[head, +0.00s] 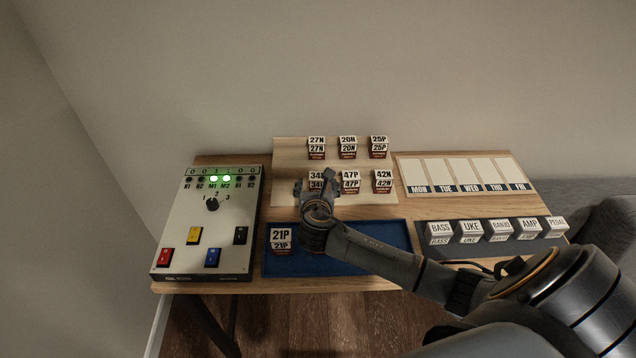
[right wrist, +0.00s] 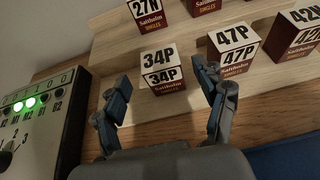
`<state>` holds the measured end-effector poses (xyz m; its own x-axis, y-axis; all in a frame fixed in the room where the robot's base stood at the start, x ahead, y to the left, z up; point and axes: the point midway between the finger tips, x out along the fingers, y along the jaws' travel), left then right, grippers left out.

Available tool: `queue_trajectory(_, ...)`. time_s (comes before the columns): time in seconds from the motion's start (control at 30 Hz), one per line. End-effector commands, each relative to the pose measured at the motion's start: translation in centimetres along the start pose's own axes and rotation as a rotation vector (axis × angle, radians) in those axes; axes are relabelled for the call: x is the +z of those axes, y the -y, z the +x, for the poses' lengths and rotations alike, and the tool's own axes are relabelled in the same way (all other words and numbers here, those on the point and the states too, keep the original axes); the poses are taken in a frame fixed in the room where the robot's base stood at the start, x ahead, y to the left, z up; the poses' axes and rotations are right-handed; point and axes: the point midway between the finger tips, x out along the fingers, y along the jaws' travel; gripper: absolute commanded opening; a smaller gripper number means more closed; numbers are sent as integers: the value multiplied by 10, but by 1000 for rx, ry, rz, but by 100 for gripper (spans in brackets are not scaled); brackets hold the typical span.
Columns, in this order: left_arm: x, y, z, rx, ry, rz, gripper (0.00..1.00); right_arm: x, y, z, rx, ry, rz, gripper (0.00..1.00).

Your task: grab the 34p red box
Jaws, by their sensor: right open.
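The 34P box (right wrist: 163,73) is red with a white top and white label, and sits on the lower step of the wooden rack (right wrist: 118,52). In the head view the 34P box (head: 316,175) is partly hidden behind my right gripper (head: 315,188). In the right wrist view my right gripper (right wrist: 165,95) is open, its two fingers apart, one toward each side of the box. The box lies just beyond the fingertips, with nothing held. My left gripper is not in view.
The 47P box (right wrist: 233,50) stands close to the right, then the 42N box (head: 383,181). The 27N box (head: 317,146) is on the step behind. A switch panel (head: 213,215) is at left. A blue tray (head: 375,235) with a 21P box (head: 281,240) lies in front.

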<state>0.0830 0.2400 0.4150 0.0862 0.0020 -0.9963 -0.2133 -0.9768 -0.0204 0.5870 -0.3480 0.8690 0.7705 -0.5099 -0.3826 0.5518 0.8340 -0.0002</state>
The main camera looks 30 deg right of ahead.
Motion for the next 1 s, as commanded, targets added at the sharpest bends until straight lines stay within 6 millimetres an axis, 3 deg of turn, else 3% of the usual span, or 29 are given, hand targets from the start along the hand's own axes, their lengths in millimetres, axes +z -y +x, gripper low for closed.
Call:
queue_trajectory(0.23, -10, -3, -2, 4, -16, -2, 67, -2, 3, 34, -2, 0, 0, 72)
queue_trajectory(0.57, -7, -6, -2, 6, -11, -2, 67, -2, 2, 41, 0, -1, 0, 72)
queue_trajectory(0.87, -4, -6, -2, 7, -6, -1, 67, -3, 2, 41, 0, -1, 0, 13)
queue_trajectory(1.0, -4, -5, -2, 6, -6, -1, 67, -2, 2, 41, 0, 0, 0, 9)
